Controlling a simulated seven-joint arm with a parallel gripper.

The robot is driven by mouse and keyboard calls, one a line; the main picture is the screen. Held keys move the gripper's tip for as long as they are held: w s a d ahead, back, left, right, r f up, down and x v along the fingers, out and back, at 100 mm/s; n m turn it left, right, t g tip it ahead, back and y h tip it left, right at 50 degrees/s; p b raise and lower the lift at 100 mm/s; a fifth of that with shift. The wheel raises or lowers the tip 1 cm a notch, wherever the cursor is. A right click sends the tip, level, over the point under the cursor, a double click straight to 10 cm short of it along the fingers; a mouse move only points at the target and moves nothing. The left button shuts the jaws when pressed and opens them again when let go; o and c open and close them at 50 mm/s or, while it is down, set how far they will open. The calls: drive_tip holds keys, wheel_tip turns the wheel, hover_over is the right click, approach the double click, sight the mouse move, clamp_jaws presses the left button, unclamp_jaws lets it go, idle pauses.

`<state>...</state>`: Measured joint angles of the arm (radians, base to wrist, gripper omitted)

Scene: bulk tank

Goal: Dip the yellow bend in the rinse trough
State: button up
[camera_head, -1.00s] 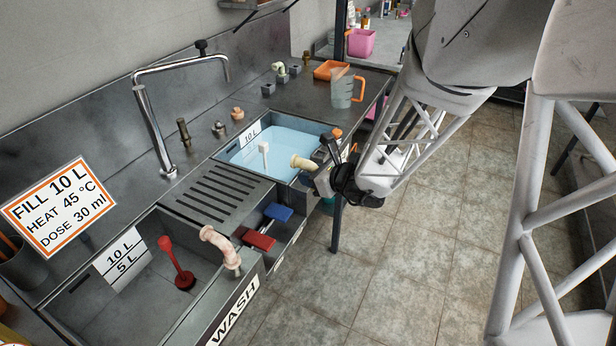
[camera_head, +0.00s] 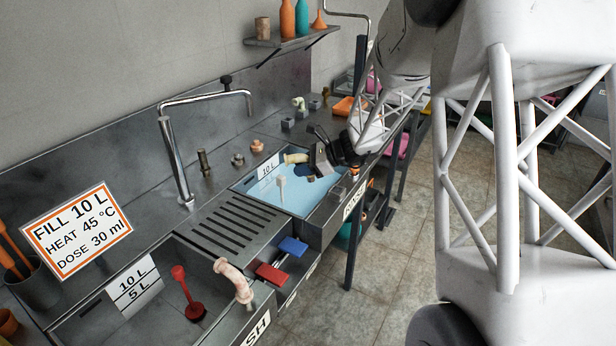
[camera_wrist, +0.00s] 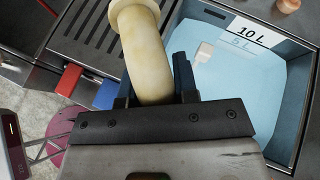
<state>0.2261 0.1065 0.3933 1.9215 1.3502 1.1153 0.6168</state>
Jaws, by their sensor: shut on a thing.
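The yellow bend (camera_head: 296,158) is a pale yellow curved pipe piece with a flanged end. My gripper (camera_head: 316,160) is shut on it and holds it over the far part of the rinse trough (camera_head: 324,228). In the wrist view the bend (camera_wrist: 146,58) sits between the two dark fingers of my gripper (camera_wrist: 155,85), its flange pointing away from the wrist. The trough holds pale blue water (camera_head: 262,189) and has a 10 L label. The bend appears above the water; its lower end is partly hidden by the gripper.
A pale upright stopper (camera_head: 281,182) stands in the rinse trough. A slotted drainboard (camera_head: 222,228) separates it from the wash basin, where a red stopper (camera_head: 188,292) stands. A stained bend (camera_head: 235,280) lies at the basin edge, beside red (camera_head: 273,275) and blue (camera_head: 293,246) handles. A tap (camera_head: 176,150) rises behind.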

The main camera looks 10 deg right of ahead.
drive_tip(key=w+d+f+n+g, duration=0.1)
drive_tip(key=w+n+g, duration=0.3)
drive_tip(key=w, duration=0.4)
drive_tip(key=w+f+n+g+h, duration=0.1)
drive_tip(key=w+f+n+g, duration=0.3)
drive_tip(key=w+n, duration=0.3)
drive_tip(key=shift+w+d+g, duration=0.35)
drive_tip(key=shift+w+g, duration=0.05)
drive_tip(key=shift+w, duration=0.6)
drive_tip(key=shift+f, duration=0.1)
drive_tip(key=shift+f, duration=9.65)
